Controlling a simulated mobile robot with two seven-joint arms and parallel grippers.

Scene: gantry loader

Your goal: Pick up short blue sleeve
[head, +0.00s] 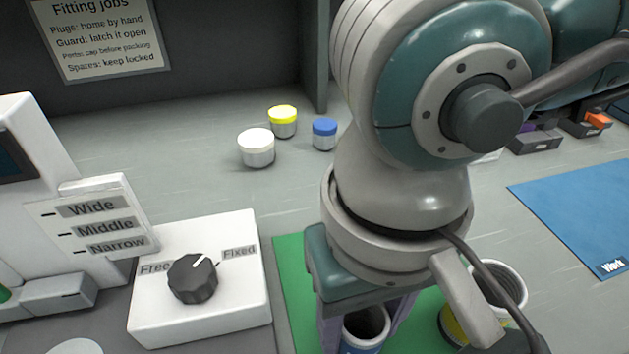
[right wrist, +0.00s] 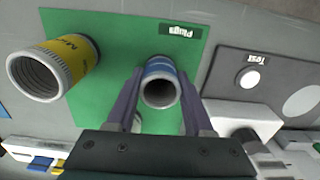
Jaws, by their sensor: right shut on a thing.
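My right gripper (head: 367,318) comes down from above over the green mat (head: 292,290). Its two purple-grey fingers are shut on the short blue sleeve (head: 362,347), one on each side. In the right wrist view the blue sleeve (right wrist: 160,68) shows its open grey top between the fingers (right wrist: 162,98). It is upright over the green mat marked "Plugs" (right wrist: 110,25); I cannot tell whether it touches the mat. In the head view its lower part is cut off by the frame edge. My left gripper is not in view.
A yellow-banded sleeve with a white rim (right wrist: 60,68) stands beside the gripper, partly hidden in the head view. White (head: 256,150), yellow (head: 283,122) and blue (head: 324,136) capped jars stand behind. A knob box (head: 200,315) is left; a blue mat (head: 585,210) lies right.

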